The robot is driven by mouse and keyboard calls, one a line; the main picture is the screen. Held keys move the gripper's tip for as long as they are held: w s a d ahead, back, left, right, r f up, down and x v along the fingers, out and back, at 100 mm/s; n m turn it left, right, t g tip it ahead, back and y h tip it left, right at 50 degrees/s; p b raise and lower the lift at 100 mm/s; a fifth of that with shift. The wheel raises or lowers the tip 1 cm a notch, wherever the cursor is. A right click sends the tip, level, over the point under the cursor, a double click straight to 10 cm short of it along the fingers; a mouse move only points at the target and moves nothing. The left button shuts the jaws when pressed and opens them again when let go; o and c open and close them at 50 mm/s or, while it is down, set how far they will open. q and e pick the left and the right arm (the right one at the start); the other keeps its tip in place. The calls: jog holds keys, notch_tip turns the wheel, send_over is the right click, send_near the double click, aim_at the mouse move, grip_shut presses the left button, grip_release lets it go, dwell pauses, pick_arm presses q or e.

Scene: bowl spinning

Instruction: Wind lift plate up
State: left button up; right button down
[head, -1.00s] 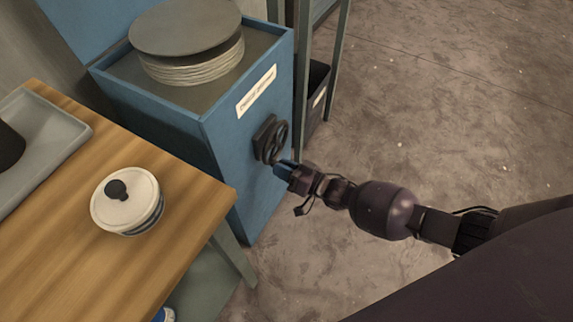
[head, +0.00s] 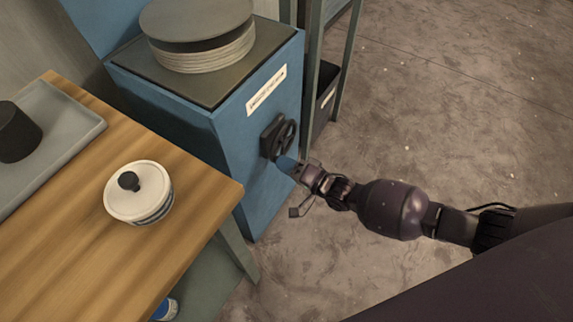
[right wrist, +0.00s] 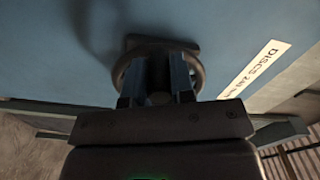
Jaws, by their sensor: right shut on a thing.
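A dark handwheel (head: 283,137) sticks out from the cabinet's front face. My right gripper (head: 288,165) is at the lower part of the wheel. In the right wrist view the two blue fingers of my right gripper (right wrist: 157,82) are shut on the handwheel (right wrist: 200,72), with its rim curving behind them. What exactly lies between the fingertips is partly hidden. My left gripper is not in view.
A wooden table (head: 75,240) at left holds a white lidded bowl (head: 140,195) and a grey tray (head: 85,120) with a dark round object (head: 18,135). A shelf frame (head: 345,60) with a black bin (head: 325,95) stands right of the cabinet. Open floor lies at right.

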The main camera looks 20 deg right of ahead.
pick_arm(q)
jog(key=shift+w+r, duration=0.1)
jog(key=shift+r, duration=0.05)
pick_arm(e)
jog(key=shift+r, duration=0.1)
dwell(0.3)
jog(key=c, duration=1)
grip_release()
jog(key=shift+s+d, duration=0.1)
pick_arm(q)
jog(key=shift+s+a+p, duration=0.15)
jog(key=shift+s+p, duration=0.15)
jog(key=shift+p, duration=0.4)
pick_arm(e)
jog(key=v, duration=1)
jog(key=shift+s+d, duration=0.2)
jog(key=shift+s, duration=0.05)
